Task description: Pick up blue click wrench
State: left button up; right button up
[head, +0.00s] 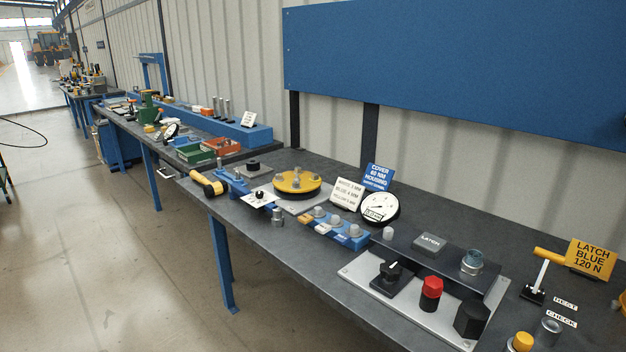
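No tool in view can be named for certain as the blue click wrench. A blue bar-shaped piece (236,186) lies on the workbench near its front edge, left of the round yellow cover (297,183). A tool handle in yellow and black (208,183) lies at the left end of this blue piece. I cannot tell whether the two are joined. Neither of my grippers shows in the head view.
The grey workbench (480,221) carries a blue block with grey knobs (340,229), a dial gauge (380,207), a plate with a red knob (431,288) and a yellow "LATCH BLUE 120 N" sign (591,258). Open floor (110,270) lies in front.

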aim_at(267, 203)
jog(key=j+z, duration=0.1)
jog(key=z, duration=0.25)
jog(key=i+j+z, duration=0.15)
jog(key=z, duration=0.2)
jog(key=i+j+z, duration=0.25)
jog(key=j, duration=0.45)
jog(key=i+j+z, duration=0.1)
jog(key=j+z, duration=0.15)
jog(key=j, duration=0.5)
jog(key=j+z, duration=0.25)
jog(key=j, duration=0.5)
jog(key=i+j, duration=0.1)
jog(key=j, duration=1.6)
jog(key=i+j, duration=0.15)
jog(key=j, duration=0.7)
